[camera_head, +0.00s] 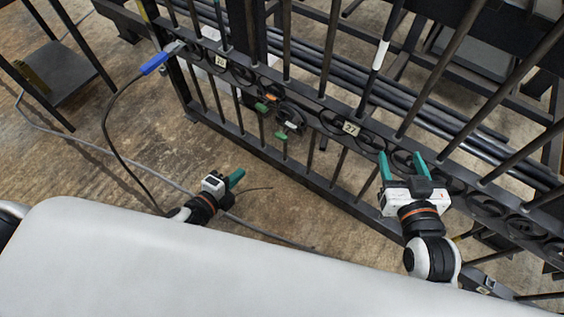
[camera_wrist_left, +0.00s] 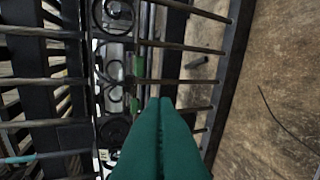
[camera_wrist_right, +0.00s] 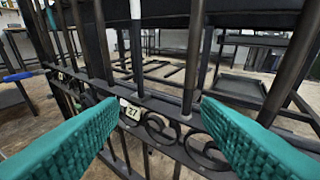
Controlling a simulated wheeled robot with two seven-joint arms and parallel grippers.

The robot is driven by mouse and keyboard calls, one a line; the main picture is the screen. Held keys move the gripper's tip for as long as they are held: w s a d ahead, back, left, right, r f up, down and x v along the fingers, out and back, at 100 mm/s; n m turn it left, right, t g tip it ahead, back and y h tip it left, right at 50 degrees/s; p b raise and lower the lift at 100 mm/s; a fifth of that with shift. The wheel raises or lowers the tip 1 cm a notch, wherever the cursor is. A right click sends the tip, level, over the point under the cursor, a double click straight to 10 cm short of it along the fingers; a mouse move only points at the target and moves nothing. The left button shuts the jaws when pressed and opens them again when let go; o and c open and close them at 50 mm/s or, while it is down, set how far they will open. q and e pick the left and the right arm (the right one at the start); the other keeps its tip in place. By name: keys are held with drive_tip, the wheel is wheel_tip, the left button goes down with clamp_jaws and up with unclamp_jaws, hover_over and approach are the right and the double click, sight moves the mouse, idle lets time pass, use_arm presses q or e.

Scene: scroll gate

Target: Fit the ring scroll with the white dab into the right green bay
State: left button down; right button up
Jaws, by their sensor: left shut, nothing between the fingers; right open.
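The black gate's scroll band crosses the head view. Two green marks, one (camera_head: 261,107) on the left and one (camera_head: 282,136) lower right, show near a dark cluster (camera_head: 288,117) with a small pale spot. I cannot tell whether that is the ring scroll with the white dab. Green pieces (camera_wrist_left: 139,67) also show in the left wrist view beside black scrolls (camera_wrist_left: 114,15). My left gripper (camera_head: 238,177) is shut and empty, in front of the gate and apart from it. My right gripper (camera_head: 402,162) is open and empty before the band, right of tag 27 (camera_head: 351,128).
A blue-handled tool (camera_head: 154,63) is at the gate's left end, with a cable trailing from it. Vertical bars (camera_head: 330,45) rise above the band. Dark pipes lie behind the gate. A small table (camera_head: 60,70) stands at upper left. The floor before the gate is mostly clear.

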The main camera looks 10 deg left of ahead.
use_arm(q)
drive_tip(key=d+r+m, duration=0.1)
drive_tip(key=d, duration=0.1)
drive_tip(key=b, duration=0.4)
approach(279, 137)
drive_tip(key=w+d+f, duration=0.1)
drive_tip(key=w+f, duration=0.3)
drive_tip(key=shift+w+d+r+h, duration=0.1)
drive_tip(key=shift+w+d+h, duration=0.15)
drive_tip(key=shift+w, duration=0.2)
drive_tip(key=shift+w+d+r+h, duration=0.15)
drive_tip(key=shift+w+h, duration=0.1)
drive_tip(key=shift+w, duration=0.2)
use_arm(e)
drive_tip(key=s+r+t+y, duration=0.3)
drive_tip(key=r+t, duration=0.6)
drive_tip(key=r, duration=0.5)
drive_tip(key=shift+s+a+r+t, duration=0.3)
drive_tip(key=shift+s+t, duration=0.1)
drive_tip(key=shift+s, duration=0.15)
use_arm(q)
drive_tip(key=shift+w, duration=0.1)
